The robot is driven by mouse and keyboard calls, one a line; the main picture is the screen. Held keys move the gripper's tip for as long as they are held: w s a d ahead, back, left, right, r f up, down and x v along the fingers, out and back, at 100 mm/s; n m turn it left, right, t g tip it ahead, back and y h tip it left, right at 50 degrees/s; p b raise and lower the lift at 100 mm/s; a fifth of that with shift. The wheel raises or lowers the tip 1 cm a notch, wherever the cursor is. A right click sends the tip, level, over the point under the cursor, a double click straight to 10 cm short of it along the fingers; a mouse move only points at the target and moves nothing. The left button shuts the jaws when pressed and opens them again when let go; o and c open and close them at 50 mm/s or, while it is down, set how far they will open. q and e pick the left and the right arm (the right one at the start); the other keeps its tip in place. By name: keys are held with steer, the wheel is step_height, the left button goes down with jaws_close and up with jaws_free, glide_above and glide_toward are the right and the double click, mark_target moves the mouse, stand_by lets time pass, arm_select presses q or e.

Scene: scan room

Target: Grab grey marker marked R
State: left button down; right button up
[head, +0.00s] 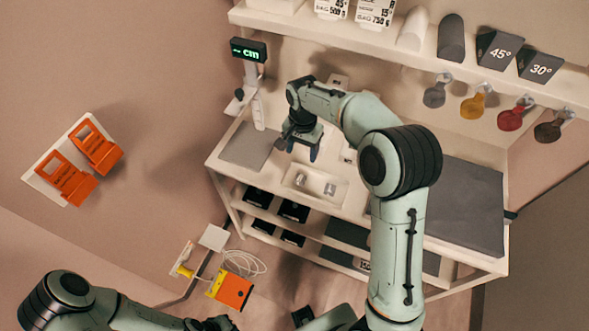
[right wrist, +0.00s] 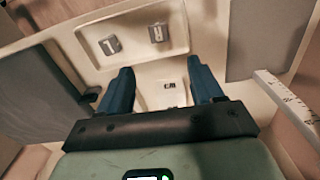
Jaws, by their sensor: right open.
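Two small grey markers lie in a pale tray on the bench. In the right wrist view, the marker whose upside-down letter looks like R (right wrist: 157,32) is above the fingers. The other marker (right wrist: 110,45), whose letter looks like L, is to its left. In the head view they are tiny: the R one (head: 301,179) and the other (head: 330,188), letters unreadable. My right gripper (head: 301,146) is open and empty above the bench, behind the tray; its blue fingers (right wrist: 162,88) are apart. My left gripper (head: 212,323) is partly cut off at the bottom edge.
The white bench (head: 235,178) has a grey mat (head: 247,146) at left and a larger one (head: 465,205) at right. A height gauge (head: 255,95) stands behind the left mat. A shelf (head: 400,45) with hanging coloured discs runs above. An orange box (head: 231,290) is on the floor.

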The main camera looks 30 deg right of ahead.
glide_above(301, 177)
step_height(301, 177, down, 6)
steer(key=shift+s+f, duration=0.15)
steer(key=shift+f, duration=0.6)
steer(key=f, duration=0.5)
steer(key=shift+w, duration=0.2)
steer(key=c, duration=1.1)
steer(key=shift+c, duration=0.2)
steer(key=shift+r, duration=0.1)
